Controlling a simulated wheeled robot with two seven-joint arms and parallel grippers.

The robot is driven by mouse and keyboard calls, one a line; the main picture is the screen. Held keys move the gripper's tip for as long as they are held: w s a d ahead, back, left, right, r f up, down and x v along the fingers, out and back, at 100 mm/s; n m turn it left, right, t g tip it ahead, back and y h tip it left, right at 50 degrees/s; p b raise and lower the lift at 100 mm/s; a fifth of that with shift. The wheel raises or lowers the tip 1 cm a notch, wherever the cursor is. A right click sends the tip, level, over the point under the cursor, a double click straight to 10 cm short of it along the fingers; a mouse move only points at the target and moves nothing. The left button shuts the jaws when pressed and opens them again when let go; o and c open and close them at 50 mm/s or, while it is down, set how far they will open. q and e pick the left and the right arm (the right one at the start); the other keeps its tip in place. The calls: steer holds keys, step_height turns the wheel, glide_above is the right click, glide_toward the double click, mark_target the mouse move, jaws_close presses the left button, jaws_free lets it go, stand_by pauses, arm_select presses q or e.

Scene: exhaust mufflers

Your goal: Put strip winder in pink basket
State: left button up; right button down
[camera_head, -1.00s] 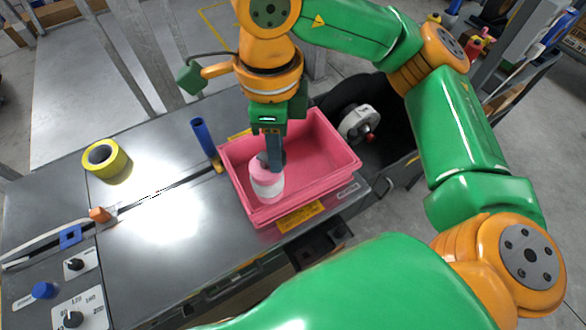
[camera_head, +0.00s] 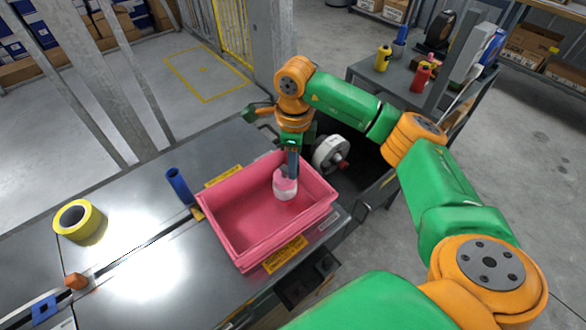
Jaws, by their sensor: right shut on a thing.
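The pink basket (camera_head: 242,252) is an open rectangular bin on the grey table. My right gripper (camera_head: 291,168) points down over the back right part of the basket. It is shut on a short white and pink cylinder, which I take to be the strip winder (camera_head: 286,188). The winder shows within the basket's opening; I cannot tell whether it touches the floor. The gripper's fingers hide part of its top. My left gripper is not in view.
A yellow tape roll (camera_head: 77,221) and an upright blue cylinder (camera_head: 178,185) stand left of the basket. A white reel (camera_head: 331,153) is behind its right side. A side table (camera_head: 397,82) with bottles stands at the back right.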

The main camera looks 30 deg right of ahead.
steer(key=f, duration=0.1)
steer(key=f+p, duration=0.1)
steer(key=f, duration=0.1)
steer(key=shift+w+d+f+p, duration=0.2)
steer(key=shift+w+f+p, duration=0.1)
steer(key=shift+w, duration=0.05)
steer(key=shift+f+b, duration=0.3)
steer(key=shift+f, duration=0.1)
steer(key=c, duration=0.7)
jaws_free()
steer(key=shift+r, duration=0.1)
steer(key=shift+r, duration=0.25)
step_height(320, 180, up, 11)
steer(key=shift+f+b, duration=0.1)
steer(key=shift+b, duration=0.55)
steer(key=shift+r, duration=0.5)
